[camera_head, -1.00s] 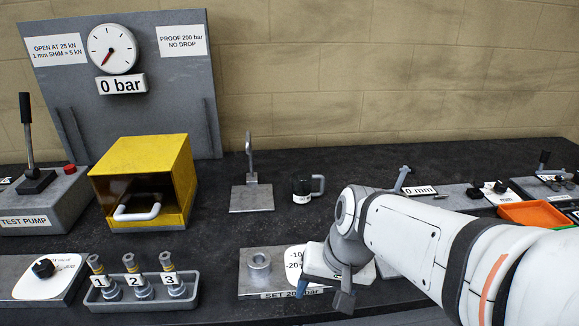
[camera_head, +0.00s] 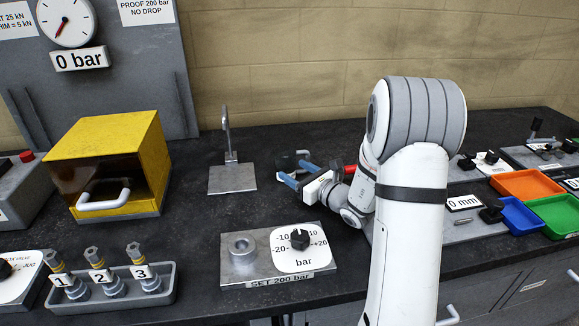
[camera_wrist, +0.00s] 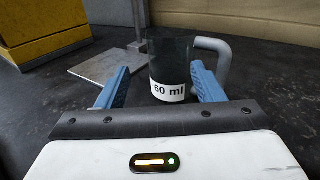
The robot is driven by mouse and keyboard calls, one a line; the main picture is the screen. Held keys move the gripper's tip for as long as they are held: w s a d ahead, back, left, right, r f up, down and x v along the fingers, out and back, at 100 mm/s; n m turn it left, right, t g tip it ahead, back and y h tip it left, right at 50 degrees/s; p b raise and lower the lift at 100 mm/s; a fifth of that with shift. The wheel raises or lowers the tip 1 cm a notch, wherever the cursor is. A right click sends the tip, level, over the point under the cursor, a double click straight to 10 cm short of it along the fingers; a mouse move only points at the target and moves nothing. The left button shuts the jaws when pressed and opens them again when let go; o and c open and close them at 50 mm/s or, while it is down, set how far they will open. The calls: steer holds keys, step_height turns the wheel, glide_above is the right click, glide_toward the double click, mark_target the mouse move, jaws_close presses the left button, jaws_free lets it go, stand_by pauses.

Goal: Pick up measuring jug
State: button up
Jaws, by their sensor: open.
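The measuring jug (camera_wrist: 170,62) is a dark, see-through cup with a white "60 ml" label and a grey handle on its right. It stands upright on the dark bench. In the wrist view it is just ahead of my gripper (camera_wrist: 155,90), whose blue fingers are open to its left and right; I cannot tell whether either touches it. In the head view my gripper (camera_head: 298,172) reaches left across the bench, and the jug (camera_head: 288,162) is partly hidden behind it.
A metal plate with an upright post (camera_head: 232,178) stands left of the jug. A yellow box (camera_head: 120,150) with a grey handle is further left. A pressure dial block (camera_head: 235,268) is in front. Orange, blue and green trays (camera_head: 527,184) lie at right.

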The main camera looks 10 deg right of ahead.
mark_target(283, 159)
steer(key=shift+w+d+f+m+t+h, duration=0.3)
steer(key=shift+w+d+m+t, duration=0.1)
steer(key=shift+w+d, duration=0.1)
steer(key=shift+w, duration=0.3)
steer(key=p+x, duration=0.1)
steer(key=x, duration=0.6)
steer(key=shift+a, duration=0.15)
steer(key=shift+c, duration=0.2)
steer(key=c, duration=0.7)
